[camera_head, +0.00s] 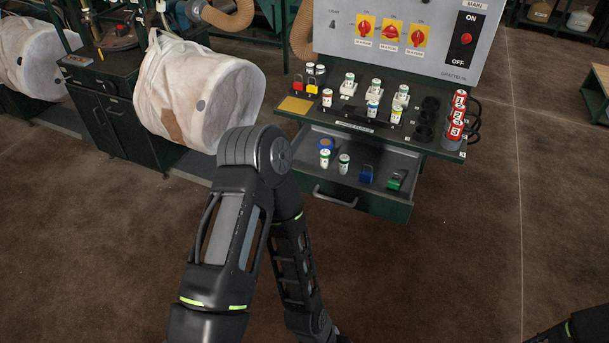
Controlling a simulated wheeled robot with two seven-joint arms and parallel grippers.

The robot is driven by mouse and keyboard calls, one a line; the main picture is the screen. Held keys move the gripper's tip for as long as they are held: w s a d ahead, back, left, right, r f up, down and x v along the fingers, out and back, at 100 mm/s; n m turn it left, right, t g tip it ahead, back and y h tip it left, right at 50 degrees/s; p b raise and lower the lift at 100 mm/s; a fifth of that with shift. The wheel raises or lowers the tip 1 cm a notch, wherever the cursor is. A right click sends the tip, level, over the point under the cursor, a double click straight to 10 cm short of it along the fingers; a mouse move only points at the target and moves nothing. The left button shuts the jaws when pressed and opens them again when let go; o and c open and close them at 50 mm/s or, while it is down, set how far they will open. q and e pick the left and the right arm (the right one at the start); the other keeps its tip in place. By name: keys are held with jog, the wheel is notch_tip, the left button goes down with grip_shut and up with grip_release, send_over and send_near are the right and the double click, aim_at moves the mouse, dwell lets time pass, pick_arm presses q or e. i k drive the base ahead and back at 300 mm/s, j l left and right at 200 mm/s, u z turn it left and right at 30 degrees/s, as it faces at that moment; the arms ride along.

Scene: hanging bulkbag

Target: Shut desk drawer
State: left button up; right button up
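The desk drawer (374,204) is pulled out from under the green desk (395,134), with its grey handle (335,197) at the front. Inside lie two small white-and-green cylinders (344,163), a blue padlock-like item (366,175), a green item (397,180) and a blue-and-yellow roll (326,144). My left arm rises in front and to the left of the drawer, and its forearm bends down to the bottom edge. Its gripper is out of the frame. Only a small part of my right arm shows at the bottom right; its gripper is out of view.
A grey control panel (420,40) with red switches stands behind. White bulk bags (190,90) hang at the left by a dark cabinet (115,125). The brown floor before the drawer is clear.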

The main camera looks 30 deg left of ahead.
aim_at(346, 190)
jog(key=u, duration=0.8)
